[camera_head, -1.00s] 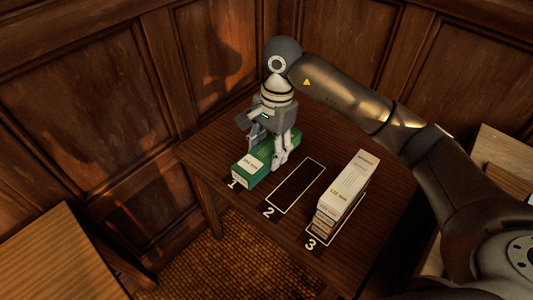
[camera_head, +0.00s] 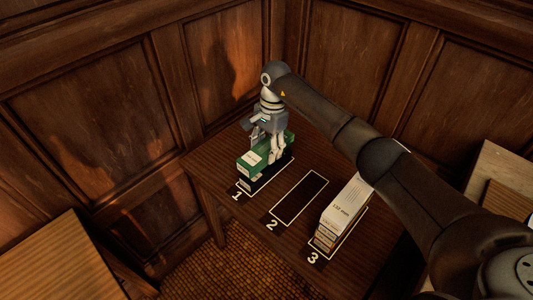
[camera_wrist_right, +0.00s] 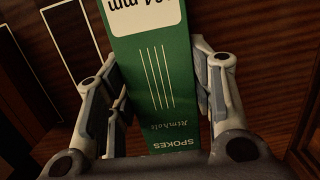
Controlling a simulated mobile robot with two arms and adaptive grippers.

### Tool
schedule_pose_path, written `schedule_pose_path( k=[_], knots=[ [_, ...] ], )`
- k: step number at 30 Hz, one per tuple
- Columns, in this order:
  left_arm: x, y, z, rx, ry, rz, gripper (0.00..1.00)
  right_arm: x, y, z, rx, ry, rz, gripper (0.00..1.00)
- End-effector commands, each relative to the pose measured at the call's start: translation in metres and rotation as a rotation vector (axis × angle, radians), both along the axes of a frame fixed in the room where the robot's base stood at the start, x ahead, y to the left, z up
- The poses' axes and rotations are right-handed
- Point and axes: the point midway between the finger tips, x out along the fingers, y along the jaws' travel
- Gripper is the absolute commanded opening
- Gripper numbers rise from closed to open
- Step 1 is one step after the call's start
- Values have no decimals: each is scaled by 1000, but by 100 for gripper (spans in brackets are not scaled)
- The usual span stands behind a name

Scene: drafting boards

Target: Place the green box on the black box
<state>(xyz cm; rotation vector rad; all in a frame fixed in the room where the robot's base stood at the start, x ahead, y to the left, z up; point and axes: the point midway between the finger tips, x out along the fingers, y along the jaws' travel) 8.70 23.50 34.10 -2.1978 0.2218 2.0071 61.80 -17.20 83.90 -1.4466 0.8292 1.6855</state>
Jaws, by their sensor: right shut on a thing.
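The green box (camera_head: 264,154), with a white label, is in my right gripper (camera_head: 272,148) above the outlined place marked 1 on the dark wooden table. The fingers are shut on its two long sides. In the right wrist view, the green box (camera_wrist_right: 155,75) lies between the fingers, with its white label at the top. The area under it at place 1 (camera_head: 258,185) looks dark. I cannot make out a separate black box there. My left gripper is not in view.
The outlined place marked 2 (camera_head: 299,199) is empty. At place 3 a white box (camera_head: 346,206) rests on a stack with orange-brown label ends. Wood-panelled walls (camera_head: 95,105) close in behind the table. Another wooden surface (camera_head: 55,262) stands at lower left.

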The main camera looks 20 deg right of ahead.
Motion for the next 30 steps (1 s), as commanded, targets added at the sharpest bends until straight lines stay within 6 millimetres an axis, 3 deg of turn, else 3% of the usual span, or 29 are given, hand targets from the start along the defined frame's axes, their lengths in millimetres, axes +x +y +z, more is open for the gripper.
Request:
schedule_pose_path(
  k=[8, 15, 27, 28, 30],
  knots=[
    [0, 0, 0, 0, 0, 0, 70, 10, -2, -12, 1, 0, -1, 18],
    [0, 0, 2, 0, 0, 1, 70, 10, -2, -41, 1, 0, 1, 18],
    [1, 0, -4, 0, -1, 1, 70, 10, -3, -46, -1, -3, 1, 18],
    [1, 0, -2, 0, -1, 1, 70, 10, -3, -46, 0, -1, 1, 51],
    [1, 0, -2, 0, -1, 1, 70, 10, -3, -45, 0, -1, 1, 60]
  ],
)
